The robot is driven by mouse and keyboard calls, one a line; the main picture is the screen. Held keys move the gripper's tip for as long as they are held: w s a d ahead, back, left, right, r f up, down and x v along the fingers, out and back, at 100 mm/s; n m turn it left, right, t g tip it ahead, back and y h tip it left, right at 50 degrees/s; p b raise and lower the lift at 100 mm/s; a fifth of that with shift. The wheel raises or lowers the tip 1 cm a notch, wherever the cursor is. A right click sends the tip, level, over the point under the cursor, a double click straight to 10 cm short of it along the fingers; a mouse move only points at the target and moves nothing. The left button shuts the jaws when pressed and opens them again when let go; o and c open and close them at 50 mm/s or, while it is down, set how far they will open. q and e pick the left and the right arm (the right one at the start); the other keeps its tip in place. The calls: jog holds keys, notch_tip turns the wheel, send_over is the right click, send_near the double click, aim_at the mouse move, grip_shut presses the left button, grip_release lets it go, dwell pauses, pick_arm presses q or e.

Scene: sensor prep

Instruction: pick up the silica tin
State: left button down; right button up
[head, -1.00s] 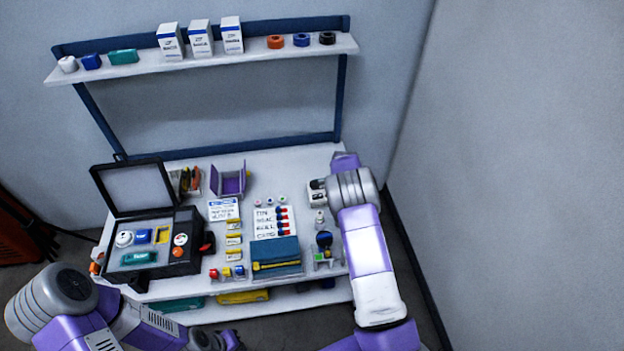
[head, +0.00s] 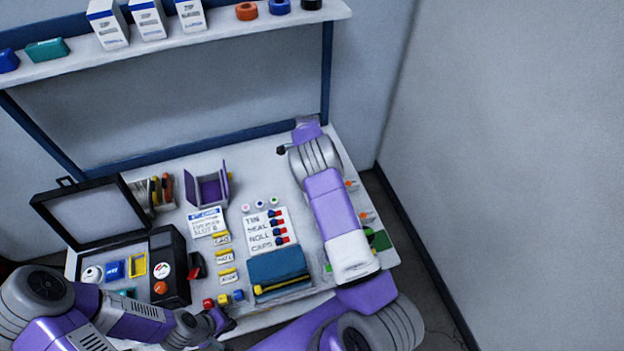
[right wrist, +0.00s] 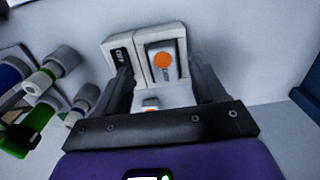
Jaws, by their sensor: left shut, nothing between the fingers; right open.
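A round white tin (head: 92,274), which looks like the silica tin, lies in the open black case (head: 172,262) at the left of the bench, beside a blue item. I cannot read its label. My left gripper (head: 226,321) is shut and empty near the bench's front edge, to the right of the case. My right gripper (right wrist: 164,80) is open over the back right of the bench. Its fingers stand on either side of a pale block with an orange disc (right wrist: 163,60); I cannot tell whether they touch it. In the head view my right wrist hides this block.
A purple box (head: 208,190), a list card (head: 268,231) and a blue pouch (head: 277,271) stand mid-bench. White boxes (head: 148,20) stand on the shelf above. A wall closes the right side. Green and white parts (right wrist: 35,128) lie left in the right wrist view.

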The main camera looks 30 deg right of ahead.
notch_tip(320, 180, down, 4)
jog(key=shift+w+a+f+b, duration=0.1)
jog(key=shift+w+b, duration=0.05)
jog(key=shift+b, duration=0.4)
jog(key=shift+c, duration=0.3)
jog(key=c, duration=1)
